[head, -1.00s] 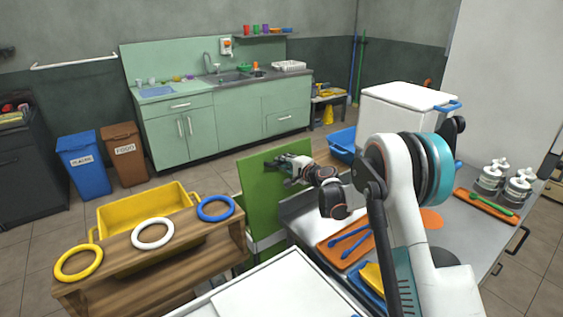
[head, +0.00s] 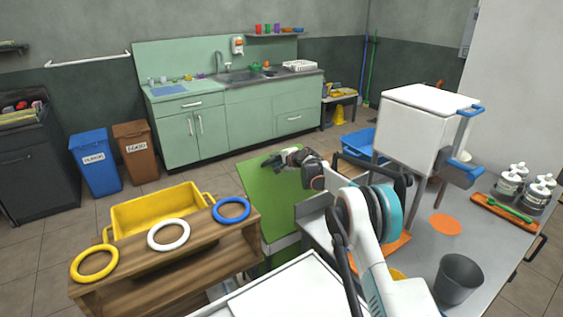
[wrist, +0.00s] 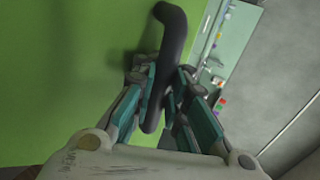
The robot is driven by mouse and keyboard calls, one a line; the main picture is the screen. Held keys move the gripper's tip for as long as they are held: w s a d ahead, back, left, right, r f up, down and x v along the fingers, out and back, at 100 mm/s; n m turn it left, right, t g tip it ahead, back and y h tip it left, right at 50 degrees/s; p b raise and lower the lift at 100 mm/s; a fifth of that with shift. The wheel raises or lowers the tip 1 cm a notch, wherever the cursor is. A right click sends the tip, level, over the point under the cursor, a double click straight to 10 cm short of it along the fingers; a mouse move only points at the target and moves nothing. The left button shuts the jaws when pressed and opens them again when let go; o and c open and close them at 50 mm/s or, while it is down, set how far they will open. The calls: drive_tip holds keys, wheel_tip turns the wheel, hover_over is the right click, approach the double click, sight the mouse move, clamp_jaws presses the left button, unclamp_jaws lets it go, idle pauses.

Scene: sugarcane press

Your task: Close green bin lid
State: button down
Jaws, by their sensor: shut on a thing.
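The green bin lid (head: 270,200) stands raised and tilted beside the wooden shelf, above the pale bin body. It fills the left of the wrist view (wrist: 60,70) as a flat green panel. A dark curved handle (wrist: 172,45) sticks out from the lid. My gripper (wrist: 165,100) has its fingers closed around this handle, one on each side. In the head view, my gripper (head: 272,161) is at the lid's upper edge.
A wooden shelf (head: 200,255) with yellow, white and blue rings stands left of the lid, with a yellow crate (head: 160,212) behind it. A metal counter (head: 420,260) with a grey cup (head: 458,278) is on the right. Open floor lies behind the lid.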

drive_tip(key=shift+w+a+f+b, duration=0.4)
drive_tip(key=shift+w+f, duration=0.15)
drive_tip(key=shift+f, duration=0.15)
drive_tip(key=shift+w+a+f+b, duration=0.4)
drive_tip(key=shift+w+f, duration=0.1)
drive_tip(key=shift+f, duration=0.15)
drive_tip(key=c, duration=1.6)
unclamp_jaws()
drive_tip(key=shift+f, duration=0.1)
drive_tip(key=shift+o, duration=0.2)
drive_tip(key=shift+d+r, duration=0.1)
drive_tip(key=shift+r, duration=0.15)
drive_tip(key=shift+s+d+r, duration=0.25)
drive_tip(key=shift+s, duration=0.15)
drive_tip(key=v, duration=1)
drive_tip(key=shift+s, duration=0.35)
drive_tip(key=shift+d, duration=0.1)
drive_tip(key=shift+c, duration=0.4)
